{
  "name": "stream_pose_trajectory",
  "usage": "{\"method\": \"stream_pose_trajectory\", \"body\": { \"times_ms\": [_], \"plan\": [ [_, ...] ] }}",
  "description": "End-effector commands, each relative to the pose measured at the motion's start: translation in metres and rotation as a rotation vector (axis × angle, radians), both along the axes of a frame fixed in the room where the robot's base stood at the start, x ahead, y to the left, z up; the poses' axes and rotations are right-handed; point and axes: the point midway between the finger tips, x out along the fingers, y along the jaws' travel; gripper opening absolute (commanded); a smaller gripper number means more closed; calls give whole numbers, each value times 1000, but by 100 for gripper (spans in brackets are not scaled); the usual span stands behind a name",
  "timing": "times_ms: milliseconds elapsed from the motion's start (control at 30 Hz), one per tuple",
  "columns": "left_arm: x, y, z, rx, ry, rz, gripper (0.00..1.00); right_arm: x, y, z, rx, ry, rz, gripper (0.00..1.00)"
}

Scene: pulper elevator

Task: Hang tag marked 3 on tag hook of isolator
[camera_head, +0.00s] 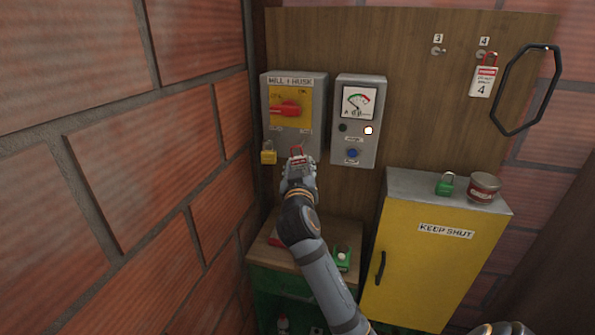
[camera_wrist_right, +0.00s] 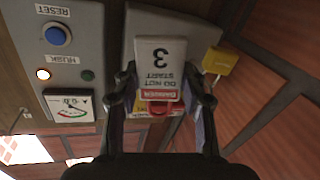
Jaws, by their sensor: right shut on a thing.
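The isolator (camera_head: 312,95) is a grey box labelled "MILL 1 HUSK" with a red switch handle on a yellow plate. A yellow padlock (camera_head: 268,155) hangs at its lower left; it also shows in the wrist view (camera_wrist_right: 220,61). My right gripper (camera_head: 298,168) is in front of the isolator's lower edge, shut on the white tag marked 3 (camera_wrist_right: 158,60). The tag's red loop (camera_head: 297,150) points up in the head view, overlapping the box's lower part. I cannot tell whether it touches the tag hook, which I cannot make out clearly. My left gripper is not in view.
A grey meter box (camera_head: 371,132) with a lit lamp and blue button stands right of the isolator. Tag 4 (camera_head: 482,83) hangs on its peg; peg 3 (camera_head: 438,51) is empty. A yellow cabinet (camera_head: 420,270) bears a green padlock (camera_head: 445,184) and a tin (camera_head: 483,187). Brick wall bounds the left.

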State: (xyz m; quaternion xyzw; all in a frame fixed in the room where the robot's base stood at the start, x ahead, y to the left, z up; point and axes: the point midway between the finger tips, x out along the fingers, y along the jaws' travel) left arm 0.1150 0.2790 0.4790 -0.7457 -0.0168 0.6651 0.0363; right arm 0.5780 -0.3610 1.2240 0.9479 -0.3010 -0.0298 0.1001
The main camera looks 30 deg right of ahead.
Motion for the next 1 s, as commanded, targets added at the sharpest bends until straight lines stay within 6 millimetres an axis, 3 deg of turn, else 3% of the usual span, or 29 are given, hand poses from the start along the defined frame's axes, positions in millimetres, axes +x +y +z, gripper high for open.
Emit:
{"method": "stream_pose_trajectory", "body": {
  "times_ms": [167,500,1000],
  "plan": [
    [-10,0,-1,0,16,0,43,8,-10,-1,-4,0,-1,18],
    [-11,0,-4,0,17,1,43,23,-28,-6,-2,1,-2,18],
    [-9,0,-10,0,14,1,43,30,-35,-13,0,0,0,18]
  ]
}}
